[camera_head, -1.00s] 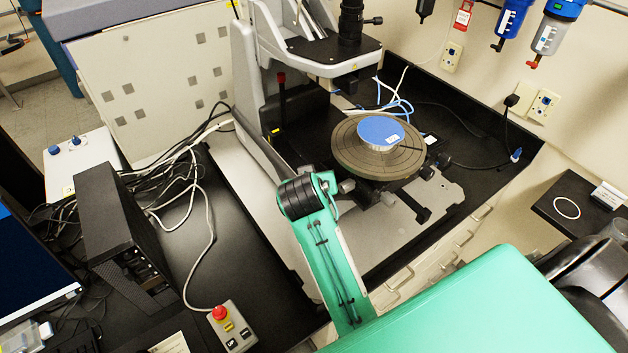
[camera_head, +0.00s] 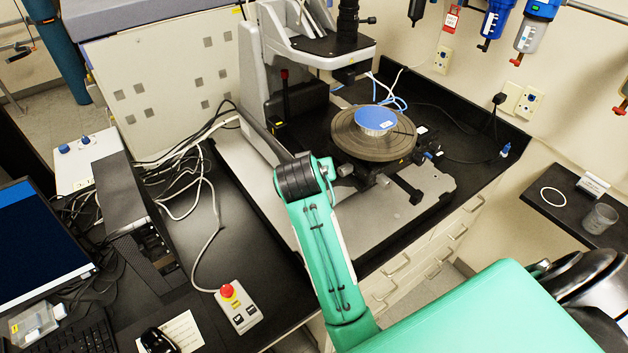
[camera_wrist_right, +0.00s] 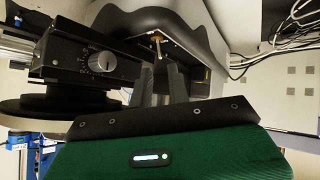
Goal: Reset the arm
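The stylus profiler (camera_head: 335,45) stands on the black bench. Its round stage (camera_head: 372,146) carries a blue disc (camera_head: 376,120). A red-tipped upright lever (camera_head: 285,95) stands left of the stage. My green right arm reaches up to the profiler's front; its gripper is hidden in the head view. In the right wrist view, the gripper's grey fingers (camera_wrist_right: 163,85) point at the profiler's underside, where a small brass-tipped part (camera_wrist_right: 157,42) shows beyond them, apparently apart. Whether the fingers are parted is unclear. A black box with a dial (camera_wrist_right: 103,62) is left of them. My left gripper is out of view.
A control box with a red button (camera_head: 228,291), a computer tower (camera_head: 135,215) and loose cables (camera_head: 185,165) lie left of my arm. A monitor (camera_head: 35,240) stands at far left. A small black side table (camera_head: 540,190) holds a clear cup (camera_head: 600,218).

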